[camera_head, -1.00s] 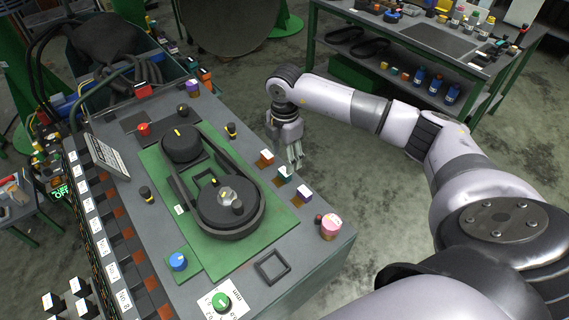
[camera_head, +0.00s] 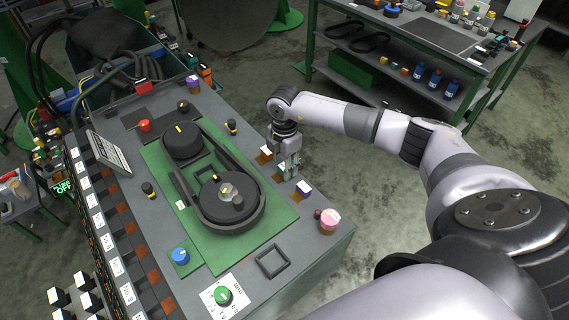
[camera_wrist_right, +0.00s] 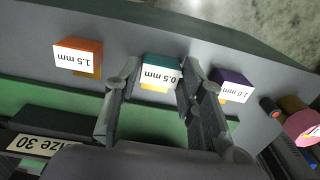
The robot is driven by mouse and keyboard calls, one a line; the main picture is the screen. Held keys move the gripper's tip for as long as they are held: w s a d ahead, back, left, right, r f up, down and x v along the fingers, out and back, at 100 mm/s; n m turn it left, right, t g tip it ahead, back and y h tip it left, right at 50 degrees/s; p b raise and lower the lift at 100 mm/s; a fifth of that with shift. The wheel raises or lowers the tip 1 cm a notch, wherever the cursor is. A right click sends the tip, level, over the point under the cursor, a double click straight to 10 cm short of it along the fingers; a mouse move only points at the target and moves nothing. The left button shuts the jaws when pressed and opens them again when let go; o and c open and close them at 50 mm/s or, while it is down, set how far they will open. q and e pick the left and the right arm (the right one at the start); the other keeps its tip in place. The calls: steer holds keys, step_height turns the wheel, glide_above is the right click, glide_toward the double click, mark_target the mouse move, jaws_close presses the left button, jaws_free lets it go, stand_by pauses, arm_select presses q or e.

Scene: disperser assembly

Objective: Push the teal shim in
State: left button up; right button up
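The teal shim (camera_wrist_right: 161,70), labelled 0.5 mm, sits in a slot at the edge of the grey bench top, between the orange and purple shims. Its brass-coloured lower part shows below the teal cap. My right gripper (camera_wrist_right: 157,78) is open, with one finger on each side of the teal shim in the right wrist view. I cannot tell whether the fingers touch it. In the head view the right gripper (camera_head: 289,172) points down over the teal shim and hides most of it. My left gripper is not in view.
The orange shim (camera_wrist_right: 78,56) and purple shim (camera_wrist_right: 233,86) stand close on either side. A green plate (camera_head: 276,219) with a belt and two pulleys lies beside them. A red button (camera_wrist_right: 269,107) and pink cylinder (camera_head: 330,221) stand near the bench corner.

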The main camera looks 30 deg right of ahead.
jaws_close()
stand_by(0.3)
